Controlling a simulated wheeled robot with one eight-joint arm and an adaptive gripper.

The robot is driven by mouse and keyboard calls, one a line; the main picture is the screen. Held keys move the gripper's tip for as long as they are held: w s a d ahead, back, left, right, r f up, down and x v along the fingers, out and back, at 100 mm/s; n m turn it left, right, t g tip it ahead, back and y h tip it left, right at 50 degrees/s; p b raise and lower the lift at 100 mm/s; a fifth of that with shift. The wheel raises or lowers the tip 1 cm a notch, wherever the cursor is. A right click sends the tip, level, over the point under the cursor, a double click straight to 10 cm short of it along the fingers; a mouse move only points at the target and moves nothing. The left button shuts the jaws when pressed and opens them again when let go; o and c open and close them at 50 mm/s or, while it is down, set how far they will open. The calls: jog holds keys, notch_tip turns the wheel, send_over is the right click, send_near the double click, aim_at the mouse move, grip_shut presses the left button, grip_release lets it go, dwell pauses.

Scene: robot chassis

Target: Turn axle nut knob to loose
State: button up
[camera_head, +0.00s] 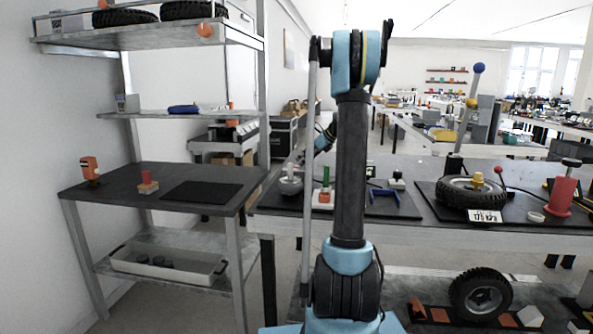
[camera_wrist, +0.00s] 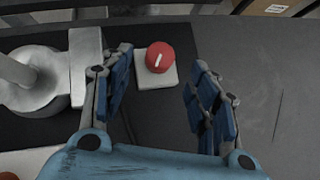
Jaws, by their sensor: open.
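A round red knob (camera_wrist: 160,57) with a white pointer mark sits on a small pale square base (camera_wrist: 157,83) in the wrist view. The mark is close to upright in the picture, leaning slightly right. My gripper (camera_wrist: 160,66) is open, with one blue-padded finger on each side of the knob. Gaps show between the fingers and the knob, and nothing is held. Height above the knob is hard to tell. In the head view, my arm stands in the middle, and I cannot make out the gripper or the red knob for certain.
In the wrist view, a grey round fitting (camera_wrist: 35,90) with a block stands left of the knob; the dark surface on the right is clear. In the head view, a tyred wheel (camera_head: 455,193), a red cylinder (camera_head: 563,192) and a blue bracket (camera_head: 385,196) are on the bench.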

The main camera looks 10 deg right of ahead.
aim_at(297, 166)
jog(key=x, duration=0.7)
jog(key=shift+a+f, duration=0.1)
jog(key=shift+f, duration=0.05)
jog(key=c, duration=1.1)
jog(key=shift+o, duration=0.3)
jog(key=shift+d, duration=0.35)
jog(key=shift+w+a+n, duration=0.1)
jog(key=shift+a+n, duration=0.15)
jog(key=shift+n, duration=0.05)
